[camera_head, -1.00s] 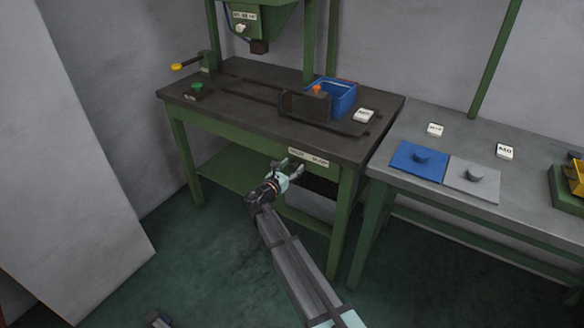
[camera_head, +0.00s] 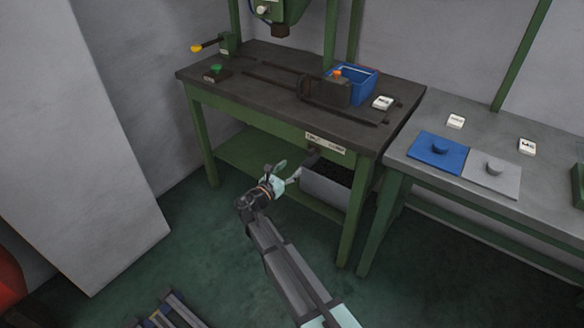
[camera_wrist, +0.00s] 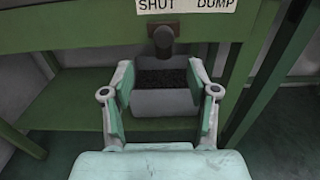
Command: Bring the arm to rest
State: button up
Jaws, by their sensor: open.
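My gripper (camera_head: 283,177) is open and empty in front of the green machine table, below its top edge. In the wrist view my gripper (camera_wrist: 164,100) shows its two fingers spread apart, with nothing between them. Beyond the fingers are a dark round knob (camera_wrist: 163,38) under the "SHUT DUMP" label (camera_wrist: 186,6) and a grey bin (camera_wrist: 165,101) with dark contents. The bin (camera_head: 325,187) also shows in the head view, under the table front. I cannot tell how far the fingertips are from the knob, but they do not appear to touch it.
The machine table (camera_head: 270,75) carries a blue bin (camera_head: 352,82), a dark block and a green button (camera_head: 215,69). A grey bench (camera_head: 530,180) with blue and grey pads stands at right. A grey panel (camera_head: 85,130) stands at left.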

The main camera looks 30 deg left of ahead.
dwell(0.4)
jog(key=s+d+f+m+g+h, duration=0.1)
jog(key=s+d+f+m+g, duration=0.4)
jog(key=d+f+m, duration=0.5)
jog(key=s+d+f+m+g+h+p, duration=0.1)
jog(key=s+d+f+m+g, duration=0.35)
jog(key=d+f, duration=0.6)
jog(key=s+d+f+m+g+h, duration=0.1)
jog(key=s+d+f+m+g, duration=0.5)
jog(key=d, duration=0.9)
jog(key=s+d+f+m+g+y+p, duration=0.1)
jog(key=s+d+f+m+g+y, duration=0.1)
jog(key=s+d+m, duration=0.5)
jog(key=s+d+f+m+g+y+p, duration=0.1)
jog(key=s+d+f+m+g+y, duration=0.2)
jog(key=s+d+m+g, duration=0.4)
jog(key=s+d, duration=0.4)
jog(key=s, duration=0.4)
jog(key=s+d+f, duration=0.1)
jog(key=s+d, duration=0.3)
jog(key=s, duration=0.4)
jog(key=shift+p, duration=0.3)
